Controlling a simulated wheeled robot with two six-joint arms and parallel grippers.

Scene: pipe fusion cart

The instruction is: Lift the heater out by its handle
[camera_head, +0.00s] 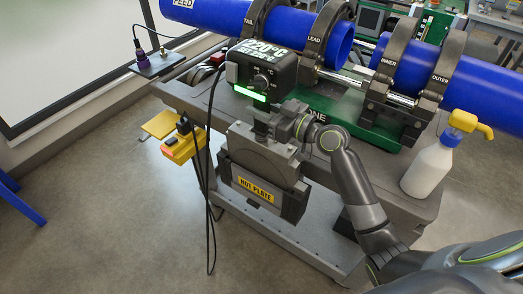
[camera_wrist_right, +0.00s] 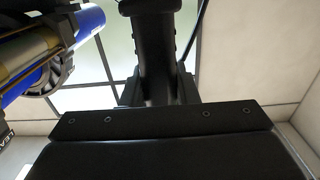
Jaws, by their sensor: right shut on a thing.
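The heater (camera_head: 262,72) has a black control head with a 220°C mark and a lit green strip. Its handle (camera_head: 262,122) stands upright below the head. My right gripper (camera_head: 274,124) is shut on this handle, coming from the right. The heater's lower part sits at a dark holder (camera_head: 240,178) with a yellow HOT PLATE label on the cart's front side; the plate itself is hidden. The wrist view shows the dark handle (camera_wrist_right: 158,60) close up, above a dark bolted edge (camera_wrist_right: 160,121). My left gripper is not in view.
Blue pipes (camera_head: 210,14) lie in grey clamps on the cart (camera_head: 205,100). A white spray bottle (camera_head: 428,168) stands on the cart's right end. The floor at left is mostly clear.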

